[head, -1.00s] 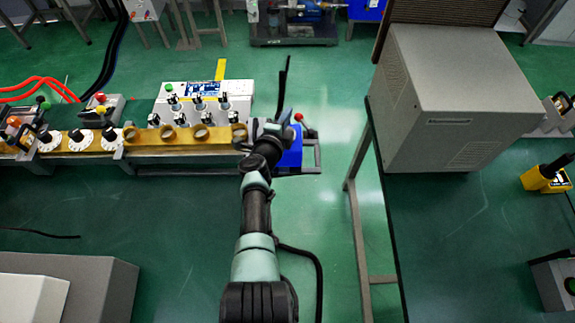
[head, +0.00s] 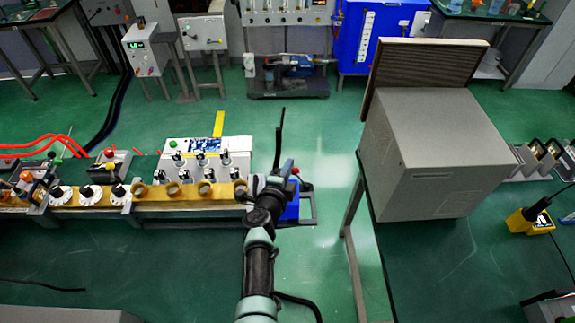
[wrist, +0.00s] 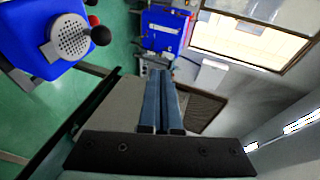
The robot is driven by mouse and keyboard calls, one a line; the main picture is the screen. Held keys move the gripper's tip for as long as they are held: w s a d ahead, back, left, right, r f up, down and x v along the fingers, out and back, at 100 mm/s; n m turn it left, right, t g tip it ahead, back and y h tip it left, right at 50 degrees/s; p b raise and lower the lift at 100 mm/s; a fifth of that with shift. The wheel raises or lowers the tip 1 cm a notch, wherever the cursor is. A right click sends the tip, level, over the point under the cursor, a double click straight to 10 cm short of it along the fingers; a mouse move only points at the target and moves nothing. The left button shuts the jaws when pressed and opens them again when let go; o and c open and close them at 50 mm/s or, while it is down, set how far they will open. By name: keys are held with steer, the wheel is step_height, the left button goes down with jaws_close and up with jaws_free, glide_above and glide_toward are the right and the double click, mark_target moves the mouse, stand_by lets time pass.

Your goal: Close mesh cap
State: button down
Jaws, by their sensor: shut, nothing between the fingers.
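A round, light perforated mesh disc (wrist: 74,42) with a black ball knob (wrist: 100,35) sits on a blue box at the upper left of the wrist view. In the head view this blue box (head: 292,205) is at the bench's right end, partly hidden by my arm; the disc cannot be made out there. A brown mesh panel (head: 425,75) stands tilted up at the back edge of a large grey box. I cannot tell which mesh is the cap. My gripper (head: 287,168) is near the blue box in the head view. Its fingers (wrist: 164,78) are together and empty.
The large grey box (head: 430,140) stands on a dark table (head: 470,275) to the right. A yellow-brown rail (head: 165,194) with dials and rings runs left of my arm. Green floor (head: 330,150) is open between the bench and the table.

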step_height(320, 180, up, 6)
steer(key=s+a+p, duration=0.2)
steer(key=p, duration=0.3)
steer(key=shift+r+p, duration=0.15)
steer(key=shift+p, duration=0.25)
steer(key=shift+s, duration=0.1)
